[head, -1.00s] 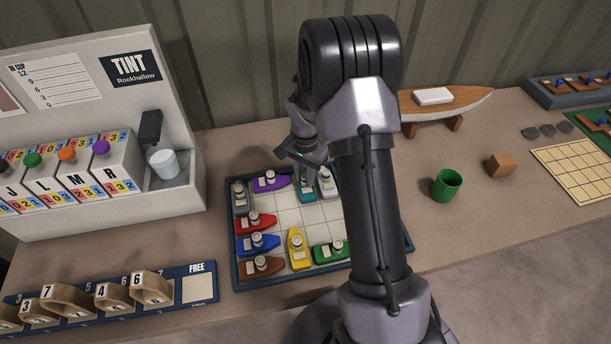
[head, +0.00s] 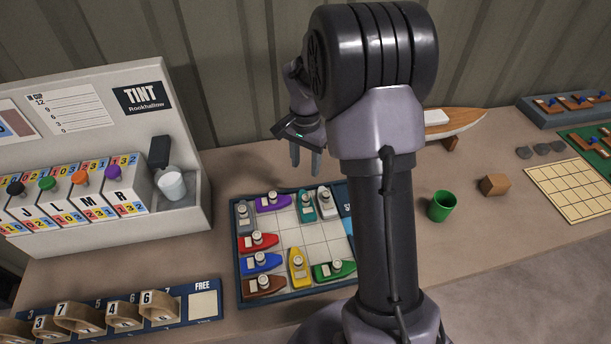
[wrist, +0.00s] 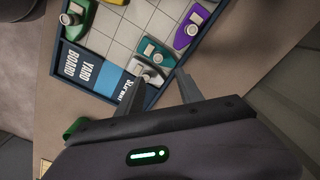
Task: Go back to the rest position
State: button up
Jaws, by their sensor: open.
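My gripper (head: 305,160) is in the air above the back edge of the yard board (head: 239,275) in the head view, with its two fingers apart and nothing between them. In the wrist view the gripper (wrist: 158,90) shows over the board's rim, with the white boat (wrist: 148,76) seen beyond the fingertips. The teal boat (head: 305,206) stands beside the white boat on the board. My arm hides the board's right part in the head view.
Several other boats, such as the purple boat (head: 272,202) and red boat (head: 258,242), stand on the board. The tint machine (head: 185,208) is at left, and a green cup (head: 441,206) and wooden block (head: 495,184) at right. A model hull (head: 462,122) stands behind my arm.

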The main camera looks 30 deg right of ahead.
notch_tip(320, 180, up, 3)
jog(key=shift+r+p, duration=0.15)
jog(key=shift+p, duration=0.15)
